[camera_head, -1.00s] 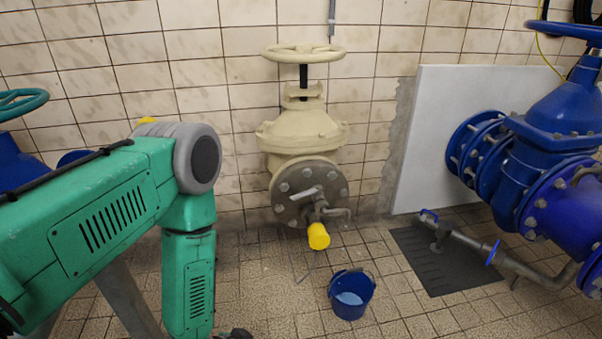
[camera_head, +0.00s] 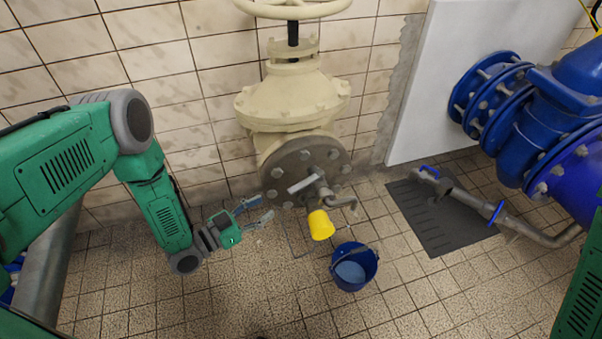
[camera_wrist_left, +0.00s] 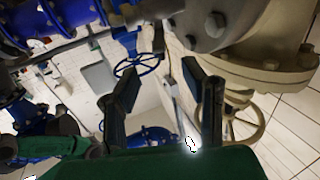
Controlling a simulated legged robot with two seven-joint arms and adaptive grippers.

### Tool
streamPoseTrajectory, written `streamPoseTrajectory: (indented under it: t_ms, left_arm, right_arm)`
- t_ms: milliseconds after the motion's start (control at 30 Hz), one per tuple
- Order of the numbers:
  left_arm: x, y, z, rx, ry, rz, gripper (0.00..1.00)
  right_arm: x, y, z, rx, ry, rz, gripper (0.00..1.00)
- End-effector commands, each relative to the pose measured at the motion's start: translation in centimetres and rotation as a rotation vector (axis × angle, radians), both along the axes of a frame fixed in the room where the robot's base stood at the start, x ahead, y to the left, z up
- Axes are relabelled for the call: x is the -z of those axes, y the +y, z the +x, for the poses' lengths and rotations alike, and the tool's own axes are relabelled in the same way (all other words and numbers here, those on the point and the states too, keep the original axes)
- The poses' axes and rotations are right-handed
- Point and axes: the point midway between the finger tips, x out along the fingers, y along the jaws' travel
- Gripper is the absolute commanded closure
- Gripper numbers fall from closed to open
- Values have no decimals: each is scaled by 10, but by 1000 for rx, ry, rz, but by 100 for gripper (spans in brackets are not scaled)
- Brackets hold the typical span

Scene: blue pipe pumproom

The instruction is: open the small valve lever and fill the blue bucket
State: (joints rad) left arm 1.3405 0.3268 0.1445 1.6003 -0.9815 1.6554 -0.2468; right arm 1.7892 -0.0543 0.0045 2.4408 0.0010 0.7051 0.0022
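The small valve lever (camera_head: 305,184) is a pale grey handle on the tap fitting in front of the cream valve's grey round flange (camera_head: 282,160). A yellow cylindrical part (camera_head: 320,225) sits just below it, beside a bent spout (camera_head: 347,203). The blue bucket (camera_head: 368,263) stands upright on the floor below the spout, with a pale blue surface inside. My left gripper (camera_head: 256,208) is open and empty, left of the lever and apart from it. Its two spread fingers show in the left wrist view (camera_wrist_left: 163,95). My right gripper is out of view.
The cream valve (camera_head: 292,95) stands against the tiled wall. Blue pipework (camera_head: 530,110) and a lower grey pipe (camera_head: 520,225) are on the right, near a dark floor mat (camera_head: 440,228). The tiled floor left of the bucket is clear.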

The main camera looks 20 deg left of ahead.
Motion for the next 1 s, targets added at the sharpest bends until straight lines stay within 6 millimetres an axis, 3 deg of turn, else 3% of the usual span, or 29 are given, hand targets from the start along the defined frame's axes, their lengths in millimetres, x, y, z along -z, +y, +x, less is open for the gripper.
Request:
streamPoseTrajectory:
  t_ms: [167, 600, 800, 1000]
  left_arm:
    - [0, -13, 16, 2, -4, 1, 62]
    - [2, -63, 88, 1, -3, -1, 62]
    - [1, -77, 106, 1, -2, -1, 62]
    - [0, -80, 111, 0, 1, 0, 62]
  right_arm:
    - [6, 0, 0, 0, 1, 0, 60]
    - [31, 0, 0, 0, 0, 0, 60]
    - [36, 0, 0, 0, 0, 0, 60]
    - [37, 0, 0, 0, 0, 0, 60]
